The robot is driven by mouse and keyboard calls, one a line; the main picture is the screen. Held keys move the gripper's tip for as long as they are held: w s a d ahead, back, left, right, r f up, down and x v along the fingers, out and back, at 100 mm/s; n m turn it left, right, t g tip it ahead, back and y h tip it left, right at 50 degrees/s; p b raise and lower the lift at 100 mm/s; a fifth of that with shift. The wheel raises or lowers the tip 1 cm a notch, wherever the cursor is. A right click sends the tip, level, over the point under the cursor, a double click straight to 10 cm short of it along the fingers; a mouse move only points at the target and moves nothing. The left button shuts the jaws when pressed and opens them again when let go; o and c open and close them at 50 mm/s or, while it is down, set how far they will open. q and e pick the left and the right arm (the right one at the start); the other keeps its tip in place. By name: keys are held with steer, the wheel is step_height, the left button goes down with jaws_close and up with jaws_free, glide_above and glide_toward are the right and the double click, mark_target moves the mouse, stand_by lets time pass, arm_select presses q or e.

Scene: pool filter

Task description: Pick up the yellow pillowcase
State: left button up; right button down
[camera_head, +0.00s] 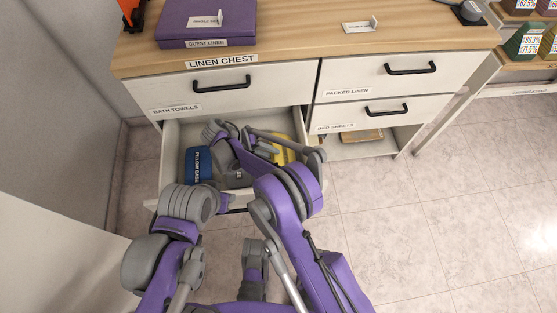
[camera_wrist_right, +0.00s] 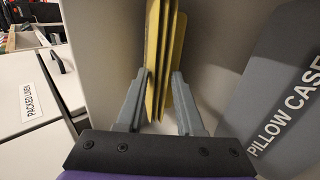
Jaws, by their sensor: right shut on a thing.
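The yellow pillowcase (camera_head: 284,152) stands at the right side of the open lower drawer (camera_head: 171,150) of the linen chest, partly hidden by my right arm. In the right wrist view, the yellow pillowcase (camera_wrist_right: 160,45) shows as upright folded layers between the two grey fingers of my right gripper (camera_wrist_right: 160,100). The right gripper is shut on it, down inside the drawer. My left arm shows at the lower left of the head view; I cannot make out its gripper.
A blue pillowcase (camera_head: 199,166) and a grey pillowcase (camera_head: 234,178) stand left of the yellow one. The grey one (camera_wrist_right: 285,90) is close to the gripper in the wrist view. Closed drawers (camera_head: 220,88) and the wooden top (camera_head: 290,45) lie above. Floor at right is clear.

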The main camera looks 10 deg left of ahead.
steer(key=shift+a+r, duration=0.1)
steer(key=shift+p+v, duration=0.65)
steer(key=shift+v, duration=2.1)
